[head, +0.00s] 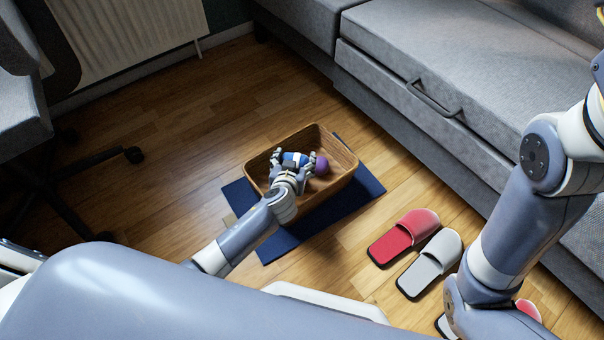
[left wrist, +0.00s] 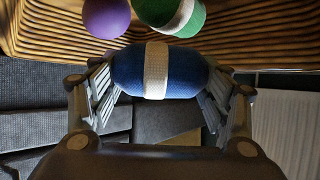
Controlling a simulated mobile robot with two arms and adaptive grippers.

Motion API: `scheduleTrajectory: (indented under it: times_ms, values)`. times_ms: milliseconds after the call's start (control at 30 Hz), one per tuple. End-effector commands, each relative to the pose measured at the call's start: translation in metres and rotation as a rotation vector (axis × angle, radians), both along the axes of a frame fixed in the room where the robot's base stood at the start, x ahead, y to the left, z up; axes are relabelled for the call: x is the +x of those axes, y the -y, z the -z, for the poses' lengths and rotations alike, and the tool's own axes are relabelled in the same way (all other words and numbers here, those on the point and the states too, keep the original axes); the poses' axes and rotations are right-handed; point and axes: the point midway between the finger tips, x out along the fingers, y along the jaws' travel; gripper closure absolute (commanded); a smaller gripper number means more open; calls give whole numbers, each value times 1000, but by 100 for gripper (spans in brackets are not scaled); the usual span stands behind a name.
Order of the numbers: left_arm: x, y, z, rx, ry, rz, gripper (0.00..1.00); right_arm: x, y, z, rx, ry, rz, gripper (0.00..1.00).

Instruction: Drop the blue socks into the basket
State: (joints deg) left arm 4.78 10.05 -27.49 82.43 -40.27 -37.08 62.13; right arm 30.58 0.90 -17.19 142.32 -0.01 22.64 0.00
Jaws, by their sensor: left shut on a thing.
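The blue socks are a rolled bundle with a pale band (left wrist: 155,72), held between the fingers of my left gripper (head: 293,161). The blue of the bundle also shows in the head view (head: 296,157). My left gripper is shut on it, over the left part of the wooden basket (head: 342,157). In the left wrist view, the basket's ribbed wooden side (left wrist: 48,28) spans the top. I cannot tell whether the bundle touches the basket. My right arm is at the right, with its gripper out of view.
A purple ball-like bundle (left wrist: 107,17) and a green bundle with a white band (left wrist: 172,14) are at the basket. A blue mat (head: 362,184) lies under it. Red (head: 404,236) and grey slippers (head: 430,264) lie nearby.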

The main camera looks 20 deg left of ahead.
Motion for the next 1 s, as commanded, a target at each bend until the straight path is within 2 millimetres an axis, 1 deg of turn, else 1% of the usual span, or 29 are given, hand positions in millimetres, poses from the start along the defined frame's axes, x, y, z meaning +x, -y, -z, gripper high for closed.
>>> scheduleTrajectory:
  times_ms: [67, 100, 200, 667, 767, 867, 1000]
  values:
    - [0, 0, -1, 0, 0, 0, 52, 0, 0, 0, 0, 0, 0, 60]
    - [0, 0, -1, 0, 1, 0, 27, 0, 0, 0, 0, 0, 0, 60]
    - [0, 0, -1, 0, 0, 0, 6, 0, 0, 0, 0, 0, 0, 60]
    - [-2, 0, -1, 0, 0, 0, 6, 0, 0, 0, 0, -2, 0, 60]
    - [-8, 1, -4, -1, 0, 0, 6, 0, 0, 0, 1, -1, 0, 60]
    - [-18, 2, -9, -1, 0, 0, 6, 0, 0, 0, 0, -1, 0, 60]
    - [-38, 5, -20, -2, -1, 0, 6, 0, 0, 0, 0, -1, 0, 60]
